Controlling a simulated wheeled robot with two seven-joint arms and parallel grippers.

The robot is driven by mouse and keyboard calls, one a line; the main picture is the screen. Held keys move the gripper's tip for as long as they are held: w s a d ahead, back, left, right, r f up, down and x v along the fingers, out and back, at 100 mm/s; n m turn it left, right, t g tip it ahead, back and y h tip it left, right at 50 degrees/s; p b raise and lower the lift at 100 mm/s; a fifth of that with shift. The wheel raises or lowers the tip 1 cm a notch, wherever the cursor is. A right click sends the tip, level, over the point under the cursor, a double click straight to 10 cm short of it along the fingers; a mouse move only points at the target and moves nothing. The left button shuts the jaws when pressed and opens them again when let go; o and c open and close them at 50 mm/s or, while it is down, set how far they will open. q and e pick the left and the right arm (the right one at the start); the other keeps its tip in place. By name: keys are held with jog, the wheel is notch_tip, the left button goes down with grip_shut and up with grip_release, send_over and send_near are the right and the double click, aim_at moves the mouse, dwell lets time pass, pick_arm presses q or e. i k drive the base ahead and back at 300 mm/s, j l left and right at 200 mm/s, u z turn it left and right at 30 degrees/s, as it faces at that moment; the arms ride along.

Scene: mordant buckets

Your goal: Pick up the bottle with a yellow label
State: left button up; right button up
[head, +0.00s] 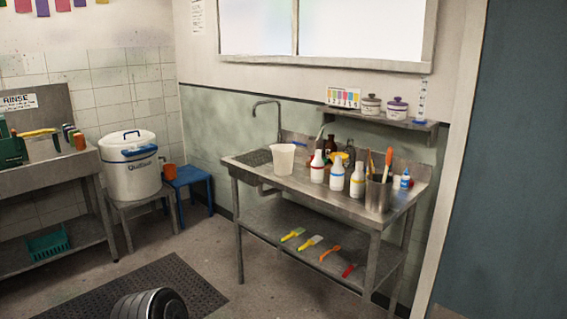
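Three white bottles stand upright in a row on the steel sink bench (292,180). The right one (357,181) has a yellow band low on its body, the middle one (337,173) a blue band, and the left one (317,168) a red band. The yellow-banded bottle is just left of a metal pot (378,194) holding brushes and tools. Neither of my grippers shows in the head view.
A white bucket (281,158) stands left of the bottles, with dark bottles (330,146) behind. A small blue-labelled bottle (405,180) is at the right. Brushes lie on the lower shelf. A dark mat (190,283) lies on the floor, which is open before the bench.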

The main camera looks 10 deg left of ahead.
aim_at(358, 179)
jog(key=j+z, duration=0.1)
jog(key=z, duration=0.85)
jog(key=j+z, duration=0.4)
jog(key=j, duration=0.15)
jog(key=j+z, duration=0.4)
jog(key=j, duration=0.2)
jog(key=j+z, duration=0.4)
jog(key=j, duration=0.15)
jog(key=k+j, duration=0.1)
jog(key=j, duration=0.25)
jog(key=k+j, duration=0.1)
jog(key=j, duration=0.25)
jog(key=k+j, duration=0.1)
jog(key=j, duration=0.25)
jog(key=k+j+z, duration=0.1)
jog(key=j, duration=0.25)
